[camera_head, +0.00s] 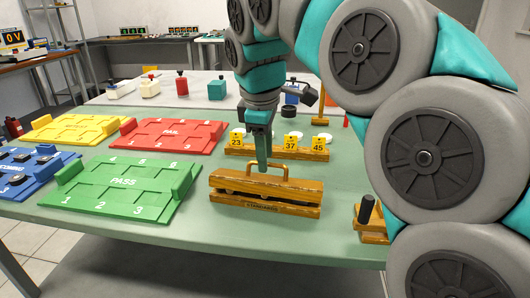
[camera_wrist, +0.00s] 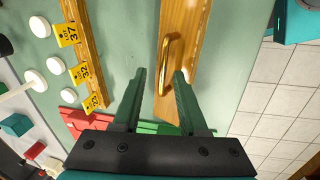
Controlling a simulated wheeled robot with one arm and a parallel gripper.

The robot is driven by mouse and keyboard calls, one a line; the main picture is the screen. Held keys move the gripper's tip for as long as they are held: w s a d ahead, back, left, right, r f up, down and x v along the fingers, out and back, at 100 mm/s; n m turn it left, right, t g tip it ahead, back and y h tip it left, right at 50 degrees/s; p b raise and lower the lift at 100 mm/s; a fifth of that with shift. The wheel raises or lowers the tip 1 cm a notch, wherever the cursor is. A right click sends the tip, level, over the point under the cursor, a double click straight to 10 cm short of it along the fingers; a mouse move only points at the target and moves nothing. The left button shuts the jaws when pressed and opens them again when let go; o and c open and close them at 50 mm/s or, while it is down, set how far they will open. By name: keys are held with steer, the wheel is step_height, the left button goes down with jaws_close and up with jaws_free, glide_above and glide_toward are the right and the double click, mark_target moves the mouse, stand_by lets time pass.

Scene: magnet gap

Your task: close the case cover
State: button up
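A wooden case (camera_head: 265,207) marked STANDARDS stands near the front of the green table. Its wooden cover (camera_head: 230,181) sits above the base, with a dark gap between them along the front. The cover carries an arched brass handle (camera_head: 268,164), which also shows in the wrist view (camera_wrist: 164,62). My gripper (camera_head: 263,165) points down at the handle from above. In the wrist view its two fingertips (camera_wrist: 161,74) are apart, with the handle's near end between them. I cannot tell whether either finger touches it. The inside of the case is hidden.
A wooden rack (camera_head: 275,153) with numbered yellow tags stands behind the case. A wooden block with a dark peg (camera_head: 371,219) is to its right. Green PASS (camera_head: 122,185), red FAIL (camera_head: 172,135) and yellow trays (camera_head: 75,130) lie left. The table's front edge is close.

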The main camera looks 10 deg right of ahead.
mark_target(265, 177)
jaws_close()
stand_by(0.4)
steer(key=shift+s+a+f+t+h+b, duration=0.2)
steer(key=shift+s+f+t+h+b, duration=0.1)
steer(key=shift+s+t+b, duration=0.3)
steer(key=shift+s+a+f+t+h+b, duration=0.15)
steer(key=shift+s+a+t+h+b, duration=0.25)
steer(key=shift+t+b, duration=0.3)
steer(key=shift+s+a+f+t+h+b, duration=0.1)
steer(key=shift+s+f+t+h+b, duration=0.15)
steer(key=shift+s+t+b, duration=0.4)
steer(key=shift+o, duration=0.2)
jaws_free()
steer(key=shift+r, duration=0.1)
